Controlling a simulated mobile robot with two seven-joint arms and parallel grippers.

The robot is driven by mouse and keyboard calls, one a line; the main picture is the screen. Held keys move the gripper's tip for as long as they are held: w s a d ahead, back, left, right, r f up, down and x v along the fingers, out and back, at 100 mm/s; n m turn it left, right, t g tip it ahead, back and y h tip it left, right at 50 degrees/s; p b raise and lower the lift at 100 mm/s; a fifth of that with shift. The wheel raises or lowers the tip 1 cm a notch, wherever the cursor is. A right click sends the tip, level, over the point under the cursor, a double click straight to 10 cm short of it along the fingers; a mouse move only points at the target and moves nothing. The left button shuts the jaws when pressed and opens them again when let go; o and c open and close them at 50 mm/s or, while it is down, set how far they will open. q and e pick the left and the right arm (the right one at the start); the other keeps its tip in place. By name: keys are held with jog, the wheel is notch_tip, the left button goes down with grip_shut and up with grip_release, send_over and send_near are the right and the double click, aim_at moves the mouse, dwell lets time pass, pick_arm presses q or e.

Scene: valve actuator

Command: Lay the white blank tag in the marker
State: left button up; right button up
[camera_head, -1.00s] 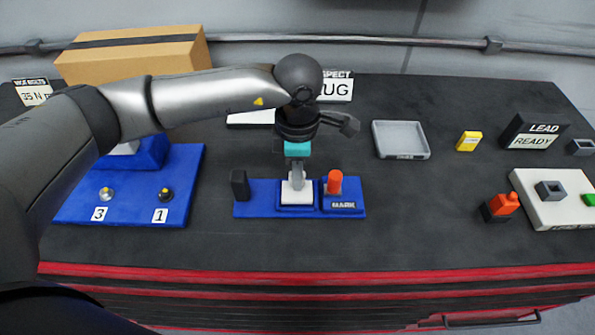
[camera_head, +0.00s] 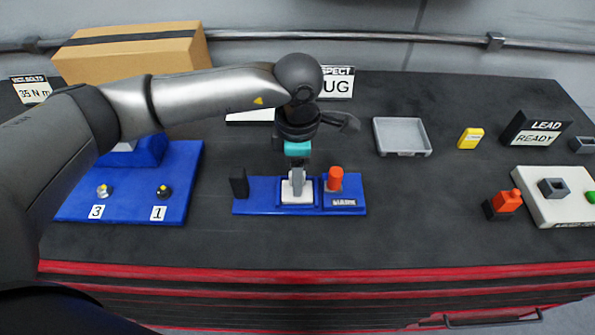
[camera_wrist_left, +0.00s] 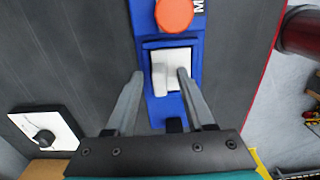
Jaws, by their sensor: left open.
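The white blank tag (camera_head: 297,197) lies in the square blue recess of the marker (camera_head: 264,209), left of its red-orange knob (camera_head: 334,179). In the left wrist view the tag (camera_wrist_left: 181,56) lies inside the blue frame, with a raised pale part on it. My left gripper (camera_head: 297,180) points down over the tag. In the wrist view its fingers (camera_wrist_left: 160,74) are open and apart, on either side of the raised part. Whether the fingers touch the tag cannot be told. My right gripper is not in view.
A black block (camera_head: 239,183) stands at the marker's left end. A blue board (camera_head: 125,206) with numbered knobs lies farther left. A grey tray (camera_head: 402,137) and a yellow block (camera_head: 470,138) are at the back right. The bench between the marker and the orange block (camera_head: 507,200) is clear.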

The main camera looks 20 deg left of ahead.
pick_arm(q)
notch_tip(320, 180, up, 15)
jog(key=b, duration=0.1)
dwell(0.3)
jog(key=shift+s, duration=0.1)
dwell(0.3)
